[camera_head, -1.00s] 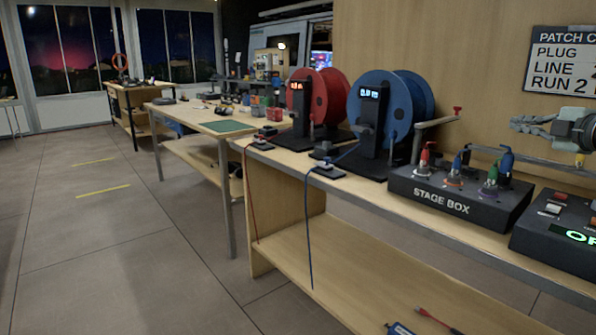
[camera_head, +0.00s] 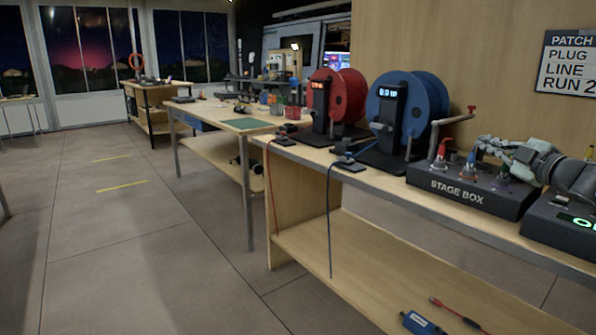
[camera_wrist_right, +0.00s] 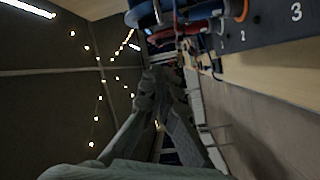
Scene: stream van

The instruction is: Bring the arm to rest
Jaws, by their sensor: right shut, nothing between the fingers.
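My right gripper (camera_head: 484,147) comes in from the right edge of the head view, above the stage box, with its fingers pointing left. It is shut and empty. In the right wrist view its fingers (camera_wrist_right: 160,75) meet in the middle of the picture. The dark stage box (camera_head: 458,194) stands on the bench and carries coloured plugs on top; the gripper and arm hide some of them. My left gripper is not in view.
A blue reel (camera_head: 423,105) and a red reel (camera_head: 345,95) stand on the wooden bench left of the stage box. A dark box with a green display (camera_head: 575,222) sits under the arm. A blue tool (camera_head: 420,323) and red-ended cable (camera_head: 455,312) lie on the lower shelf.

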